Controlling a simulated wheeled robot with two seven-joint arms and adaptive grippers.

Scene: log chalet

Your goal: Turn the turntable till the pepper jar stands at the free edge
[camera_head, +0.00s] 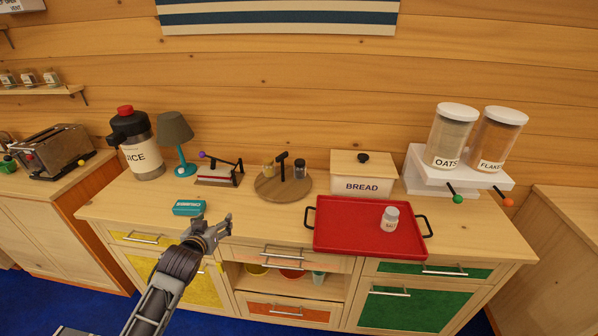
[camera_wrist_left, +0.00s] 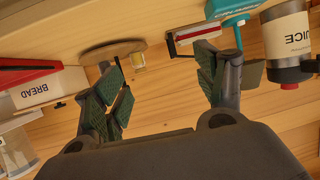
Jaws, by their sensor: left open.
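The round wooden turntable (camera_head: 283,194) stands at the back of the counter, with a dark upright post and crossbar at its middle. A dark-topped jar (camera_head: 300,168), which looks like the pepper jar, stands at its right. A yellowish jar (camera_head: 268,170) stands at its left back. The labels are too small to read. The turntable (camera_wrist_left: 105,51) and the yellowish jar (camera_wrist_left: 139,61) also show in the left wrist view; the dark jar is not clear there. My left gripper (camera_head: 214,228) is open and empty over the counter's front edge, nearer than the turntable and apart from it.
A red tray (camera_head: 345,230) holding a white jar (camera_head: 390,219) lies right of the turntable, with a bread box (camera_head: 362,176) behind it. A teal box (camera_head: 189,208) lies just beyond my gripper. A lever device (camera_head: 219,174) stands left of the turntable. Counter before the turntable is clear.

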